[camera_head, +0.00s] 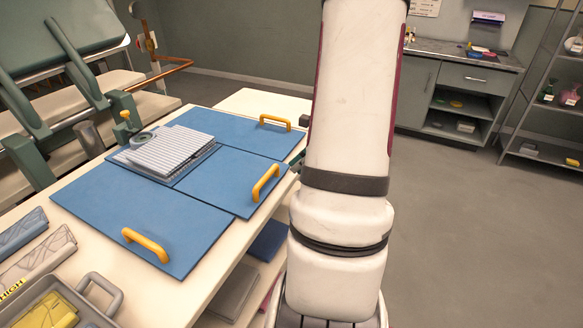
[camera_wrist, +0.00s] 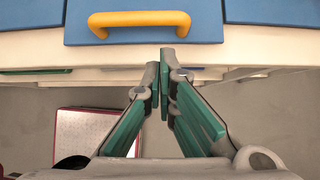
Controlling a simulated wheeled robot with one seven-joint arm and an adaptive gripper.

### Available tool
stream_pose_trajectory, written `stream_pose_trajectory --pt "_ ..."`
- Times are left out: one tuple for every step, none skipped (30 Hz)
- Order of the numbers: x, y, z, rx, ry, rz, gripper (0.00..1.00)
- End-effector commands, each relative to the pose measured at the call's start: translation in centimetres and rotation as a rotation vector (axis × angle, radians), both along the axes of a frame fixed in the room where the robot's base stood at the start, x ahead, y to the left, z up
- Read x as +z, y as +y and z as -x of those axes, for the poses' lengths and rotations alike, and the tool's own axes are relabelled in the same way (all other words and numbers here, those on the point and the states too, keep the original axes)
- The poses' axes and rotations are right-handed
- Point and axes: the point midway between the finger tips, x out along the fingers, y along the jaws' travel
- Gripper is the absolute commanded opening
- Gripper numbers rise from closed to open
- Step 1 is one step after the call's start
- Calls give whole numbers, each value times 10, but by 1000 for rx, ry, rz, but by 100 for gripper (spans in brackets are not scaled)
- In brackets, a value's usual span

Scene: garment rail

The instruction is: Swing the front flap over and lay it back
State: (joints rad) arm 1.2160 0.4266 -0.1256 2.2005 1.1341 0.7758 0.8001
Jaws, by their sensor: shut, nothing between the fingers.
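Several blue panels lie flat on the pale table. The middle one, which I take as the front flap (camera_head: 222,183), reaches the table's edge beside my arm. Its yellow handle (camera_head: 265,184) stands near that edge. In the wrist view the flap (camera_wrist: 205,14) and its handle (camera_wrist: 140,19) are ahead of my gripper. My gripper (camera_wrist: 164,68) is shut and empty, just short of the table edge, below and slightly right of the handle, not touching it. My arm hides the gripper in the head view. A striped stack (camera_head: 170,150) lies at the flap's inner end.
The left flap (camera_head: 140,215) and far flap (camera_head: 235,128) lie flat on either side, each with a yellow handle. A grey tray (camera_head: 97,290) stands at the near left. Shelves are under the table (camera_head: 205,318). Floor (camera_head: 455,220) is clear to the right.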

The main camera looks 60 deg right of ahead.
Motion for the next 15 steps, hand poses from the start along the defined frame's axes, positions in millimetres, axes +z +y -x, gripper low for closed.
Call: stream_pose_trajectory --pt "-9 2 -6 0 0 -5 0" --pt "-14 2 -10 1 0 -5 0" --pt "-19 2 -14 2 0 -3 0" --pt "-24 3 -17 1 0 -5 0" --pt "-28 3 -20 2 1 -5 0" --pt "-33 3 -25 2 0 -3 0" --pt "-37 4 -27 3 0 -4 0" --pt "-41 4 -30 3 0 -4 0" --pt "-45 4 -33 2 1 -3 0" --pt "-48 4 -36 4 1 -2 0" --pt "-51 4 -38 4 0 -2 0" --pt "-54 4 -40 3 0 -3 0" --pt "-56 4 -42 3 0 -2 0" --pt "-57 4 -43 3 0 -1 0" --pt "-59 5 -44 4 1 0 0"
